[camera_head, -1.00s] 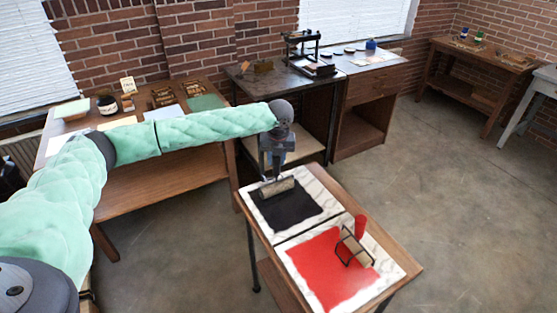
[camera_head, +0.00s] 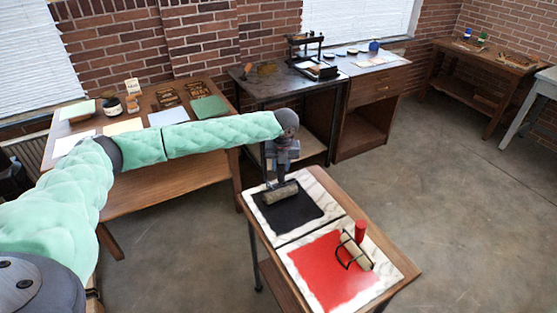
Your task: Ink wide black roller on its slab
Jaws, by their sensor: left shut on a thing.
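My left gripper (camera_head: 279,172) hangs over the far slab, pointing down, and is shut on the handle of the wide roller. The roller (camera_head: 280,193) has a pale grey-beige cylinder and sits at the far edge of the black ink patch, touching or just above it; I cannot tell which. The black ink (camera_head: 295,212) forms a dark square on a white marble slab (camera_head: 322,188). The handle is mostly hidden by the gripper. My right gripper is not in view.
A second slab holds red ink (camera_head: 325,275), with a red-handled roller (camera_head: 356,250) resting on it. Both slabs lie on a small wooden table (camera_head: 395,249). A long wooden table (camera_head: 160,190) stands behind my left arm, and a bench with a press (camera_head: 305,48) stands at the back. The floor to the right is clear.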

